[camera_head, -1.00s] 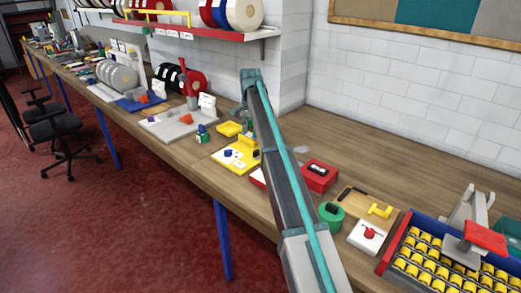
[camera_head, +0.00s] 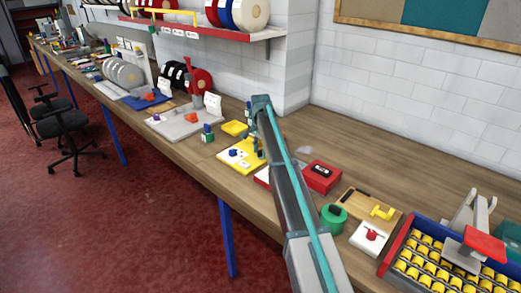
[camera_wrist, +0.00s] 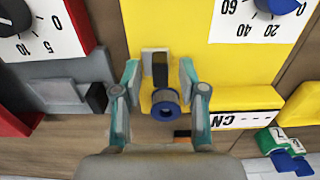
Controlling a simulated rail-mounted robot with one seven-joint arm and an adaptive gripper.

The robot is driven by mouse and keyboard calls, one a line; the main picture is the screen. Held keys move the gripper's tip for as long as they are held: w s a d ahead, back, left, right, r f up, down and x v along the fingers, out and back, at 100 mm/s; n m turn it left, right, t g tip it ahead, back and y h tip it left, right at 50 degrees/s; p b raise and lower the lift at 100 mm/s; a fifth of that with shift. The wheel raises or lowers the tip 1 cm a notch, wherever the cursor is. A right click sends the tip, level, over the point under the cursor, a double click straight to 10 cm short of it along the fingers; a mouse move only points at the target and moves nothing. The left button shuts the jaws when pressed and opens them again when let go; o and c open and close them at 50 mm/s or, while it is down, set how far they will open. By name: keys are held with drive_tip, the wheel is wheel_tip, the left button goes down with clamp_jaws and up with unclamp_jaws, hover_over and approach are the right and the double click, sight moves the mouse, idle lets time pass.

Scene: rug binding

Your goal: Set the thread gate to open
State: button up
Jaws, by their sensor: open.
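A yellow fixture (camera_wrist: 220,70) fills the middle of the wrist view; it also shows in the head view (camera_head: 236,165). On it is a small grey plate with a black lever (camera_wrist: 160,68) ending in a blue ring-shaped knob (camera_wrist: 165,97). This lever may be the thread gate; no label in view names it. My gripper (camera_wrist: 159,72) is open, with one teal finger on each side of the lever. Gaps show between fingers and lever, and I cannot tell any contact. In the head view my arm hides most of the gripper and part of the fixture.
A white dial with a blue knob (camera_wrist: 278,6) is on the same fixture. A partly seen label (camera_wrist: 245,119) lies along its ledge. A red unit with a black dial knob (camera_wrist: 12,18) and a grey block (camera_wrist: 66,92) are at left. A green-and-blue item (camera_wrist: 283,146) is at lower right.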

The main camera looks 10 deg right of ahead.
drive_tip(key=shift+f, duration=0.15)
drive_tip(key=shift+c, duration=0.4)
clamp_jaws()
drive_tip(key=w+a, duration=0.1)
drive_tip(key=w, duration=0.1)
drive_tip(key=w+a, duration=0.1)
drive_tip(key=shift+w+a, duration=0.35)
